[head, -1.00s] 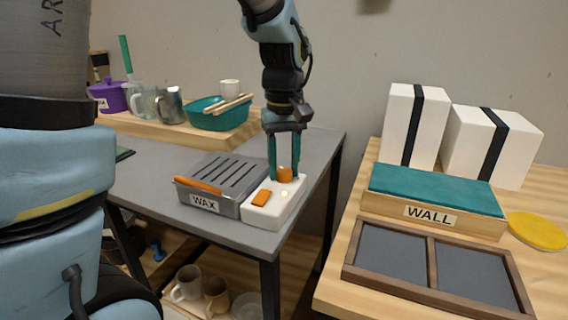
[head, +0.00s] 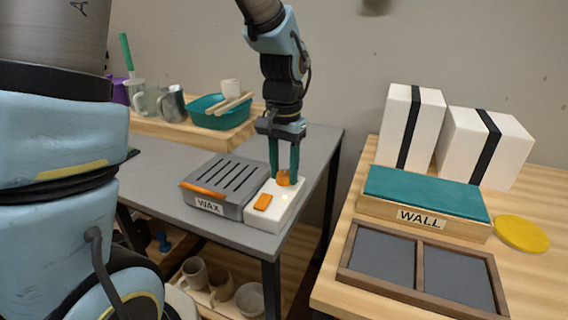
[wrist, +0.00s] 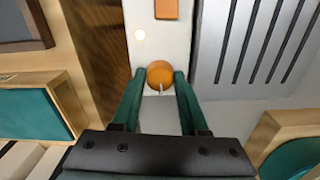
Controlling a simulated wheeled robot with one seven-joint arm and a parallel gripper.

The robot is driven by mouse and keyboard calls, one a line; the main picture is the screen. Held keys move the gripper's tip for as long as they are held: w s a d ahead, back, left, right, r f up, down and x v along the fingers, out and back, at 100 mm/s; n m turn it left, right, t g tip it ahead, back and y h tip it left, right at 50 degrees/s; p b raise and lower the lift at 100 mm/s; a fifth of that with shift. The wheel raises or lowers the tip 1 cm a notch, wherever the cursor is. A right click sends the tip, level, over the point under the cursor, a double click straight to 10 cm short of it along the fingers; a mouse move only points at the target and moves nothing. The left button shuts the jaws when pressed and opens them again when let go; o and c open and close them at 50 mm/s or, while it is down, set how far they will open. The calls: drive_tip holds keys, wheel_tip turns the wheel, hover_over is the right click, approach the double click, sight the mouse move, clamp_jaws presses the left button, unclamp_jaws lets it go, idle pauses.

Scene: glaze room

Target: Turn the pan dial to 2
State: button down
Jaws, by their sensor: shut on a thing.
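The pan dial is an orange round knob (head: 283,178) on a white control box (head: 287,207) beside the grey WAX pan (head: 226,184). In the wrist view the knob (wrist: 160,74) has a pale pointer mark on the side toward my gripper. My gripper (head: 284,180) points down over the box, its two green fingers on either side of the knob; in the wrist view the fingers (wrist: 160,80) close on its sides. An orange rectangular switch (head: 263,202) and a small lit lamp (wrist: 140,34) are also on the box. I cannot read any numbers around the dial.
The grey table (head: 152,183) has clear room left of the pan. A wooden board with a teal basin (head: 220,114) and metal jug (head: 171,104) stands behind. To the right, across a gap, another table holds the WALL block (head: 425,197) and a divided wooden tray (head: 418,292).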

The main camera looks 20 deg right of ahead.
sight(284, 173)
drive_tip(key=shift+m+p, duration=0.3)
drive_tip(key=shift+m, duration=0.3)
drive_tip(key=shift+c, duration=2.1)
unclamp_jaws()
drive_tip(key=shift+r, duration=0.1)
wheel_tip(284, 173, up, 11)
drive_tip(key=shift+f, duration=0.2)
